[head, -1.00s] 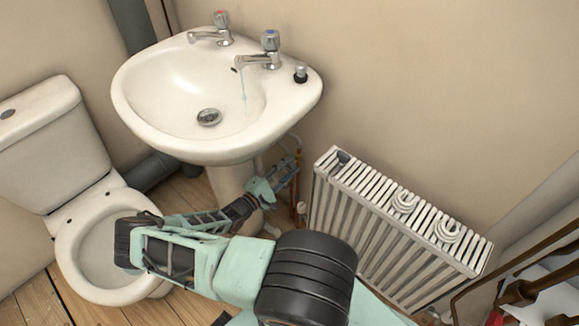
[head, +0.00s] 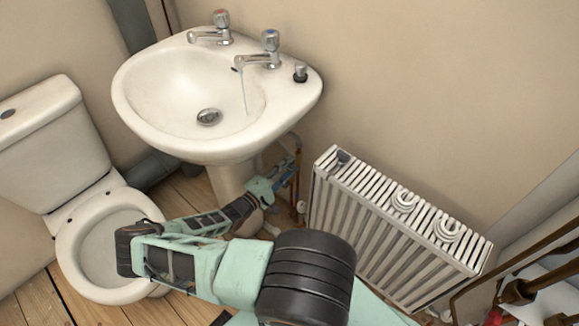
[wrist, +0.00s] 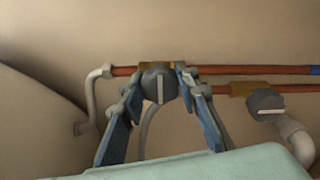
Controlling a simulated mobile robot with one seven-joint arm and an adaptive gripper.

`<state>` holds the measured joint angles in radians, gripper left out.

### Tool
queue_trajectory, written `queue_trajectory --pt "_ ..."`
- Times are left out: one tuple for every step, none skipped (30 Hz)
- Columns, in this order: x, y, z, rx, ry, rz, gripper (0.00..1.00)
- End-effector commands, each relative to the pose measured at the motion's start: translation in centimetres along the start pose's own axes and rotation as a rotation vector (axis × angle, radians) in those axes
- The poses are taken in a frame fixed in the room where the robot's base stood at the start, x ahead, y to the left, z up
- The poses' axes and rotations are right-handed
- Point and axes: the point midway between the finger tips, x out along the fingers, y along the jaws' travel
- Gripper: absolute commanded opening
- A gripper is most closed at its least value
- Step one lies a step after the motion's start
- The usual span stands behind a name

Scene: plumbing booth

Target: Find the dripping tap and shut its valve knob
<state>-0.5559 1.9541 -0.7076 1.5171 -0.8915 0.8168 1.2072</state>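On the basin in the head view, the right tap (head: 264,52), with a blue mark, has a thin stream of water (head: 243,92) falling from its spout. The left tap (head: 216,30), with a red mark, shows no water. In the wrist view, a round grey valve knob (wrist: 157,88) with an upright white line sits on the upper copper pipe, which has a blue band at its right end. My gripper (wrist: 161,80) has one finger on each side of this knob; contact is unclear. A second grey knob (wrist: 266,103) sits lower right, outside the fingers.
The basin (head: 140,118) overhangs my gripper. A white radiator (head: 385,222) stands close on the right, and a toilet (head: 80,235) on the left. A grey elbow pipe (wrist: 91,95) runs left of the knob. Wooden floor (head: 30,302) shows at lower left.

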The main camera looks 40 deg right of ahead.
Motion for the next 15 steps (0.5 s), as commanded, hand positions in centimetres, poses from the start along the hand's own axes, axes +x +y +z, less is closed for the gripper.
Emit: queue_trajectory --pt "-0.01 -0.02 0.01 0.001 -0.001 -0.001 0.33" --pt "-0.01 -0.02 0.01 0.001 0.0 -0.001 0.37" --pt "-0.01 -0.02 0.01 0.001 0.0 -0.001 0.41" --pt "-0.01 -0.02 0.01 0.001 0.0 -0.001 0.44" --pt "-0.01 -0.02 0.01 0.0 0.0 0.0 0.47" --pt "-0.01 -0.01 0.0 0.0 0.0 0.0 0.47" --pt "-0.01 -0.01 0.0 0.0 0.0 0.0 0.47" --pt "-0.01 -0.01 0.0 0.0 0.0 0.0 0.47" --pt "-0.01 -0.01 0.0 0.0 0.0 0.0 0.47" --pt "-0.01 -0.01 0.0 0.0 0.0 0.0 0.47" --pt "-0.01 -0.01 0.0 0.0 0.0 0.0 0.47" --pt "-0.02 -0.01 -0.01 0.0 0.0 0.0 0.47" --pt "-0.06 0.0 -0.02 0.0 0.0 0.0 0.47" --pt "-0.16 0.0 -0.03 0.0 0.0 0.0 0.47" --pt "-0.38 0.0 -0.04 0.0 0.001 0.0 0.47"
